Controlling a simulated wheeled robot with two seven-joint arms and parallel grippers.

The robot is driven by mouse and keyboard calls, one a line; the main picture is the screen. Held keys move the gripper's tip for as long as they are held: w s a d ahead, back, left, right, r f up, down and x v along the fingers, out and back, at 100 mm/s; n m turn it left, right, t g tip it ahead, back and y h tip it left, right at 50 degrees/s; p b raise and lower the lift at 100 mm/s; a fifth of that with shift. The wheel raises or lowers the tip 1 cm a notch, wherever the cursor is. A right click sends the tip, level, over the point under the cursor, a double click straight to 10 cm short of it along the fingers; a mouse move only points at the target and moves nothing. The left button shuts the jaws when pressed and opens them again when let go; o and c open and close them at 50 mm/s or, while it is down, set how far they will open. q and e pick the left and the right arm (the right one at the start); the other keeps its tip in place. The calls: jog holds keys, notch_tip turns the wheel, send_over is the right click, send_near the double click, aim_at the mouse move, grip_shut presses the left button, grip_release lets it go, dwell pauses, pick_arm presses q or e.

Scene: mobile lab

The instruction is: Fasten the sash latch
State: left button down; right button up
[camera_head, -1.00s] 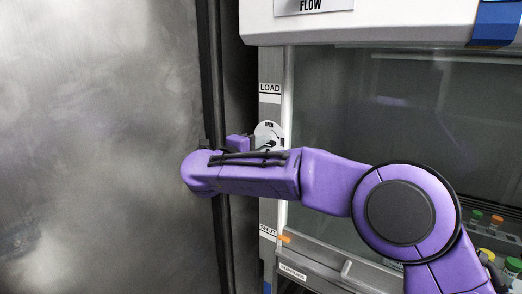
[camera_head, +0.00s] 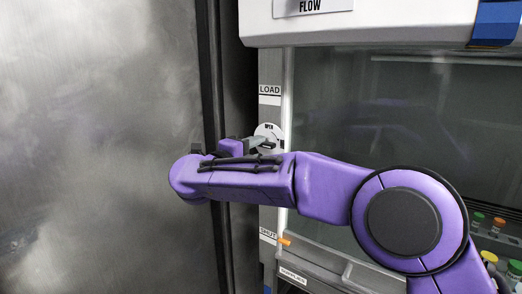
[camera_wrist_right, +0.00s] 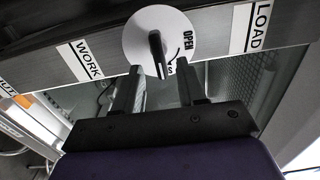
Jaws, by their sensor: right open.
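The sash latch is a round white dial (camera_head: 265,129) marked OPEN, on the grey side post of the cabinet. In the right wrist view the dial (camera_wrist_right: 137,34) carries a dark bar handle (camera_wrist_right: 157,54) that points toward my gripper. My right gripper (camera_wrist_right: 160,84) is open, with one finger on each side of the handle's lower end; I cannot tell whether either touches it. In the head view my right gripper (camera_head: 262,143) is at the dial, and my purple arm hides part of the post. The glass sash (camera_head: 335,105) is right of the post. My left gripper is not in view.
The post has a LOAD label (camera_head: 269,90) above and a SHUT label (camera_head: 268,234) below, with an orange pointer (camera_head: 284,241) near SHUT. A WORK label (camera_wrist_right: 86,60) shows in the wrist view. A large metal panel (camera_head: 90,140) fills the left. Colored-cap vials (camera_head: 490,257) stand at lower right.

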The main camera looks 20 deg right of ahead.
jog(key=b+v, duration=0.1)
jog(key=v, duration=0.7)
jog(key=shift+a, duration=0.2)
jog(key=w+f+n+t+y, duration=0.2)
jog(key=f+n+t+y, duration=0.1)
jog(key=f+n, duration=0.4)
jog(key=w+f+n+t+y, duration=0.2)
jog(key=f+n+t+y, duration=0.25)
jog(key=f, duration=0.45)
jog(key=s+d+f+n+g+y, duration=0.2)
jog(key=s+d+f+n, duration=0.15)
jog(key=f, duration=0.75)
jog(key=s+d+f+n+g+y, duration=0.1)
jog(key=s+d+f+n+g, duration=0.25)
jog(key=f, duration=0.65)
jog(key=s+d+f+n+g+y, duration=0.1)
jog(key=s+d+f+g, duration=0.15)
jog(key=s+f, duration=0.55)
jog(key=s+d+f+n+g, duration=0.2)
jog(key=s+d+f, duration=0.2)
jog(key=s+f, duration=0.35)
jog(key=s+d+f+g, duration=0.2)
jog(key=s+d+f, duration=0.1)
jog(key=s, duration=0.7)
jog(key=s+d+f+g, duration=0.3)
jog(key=s, duration=0.7)
jog(key=shift+f+h, duration=0.25)
jog(key=shift+h, duration=0.1)
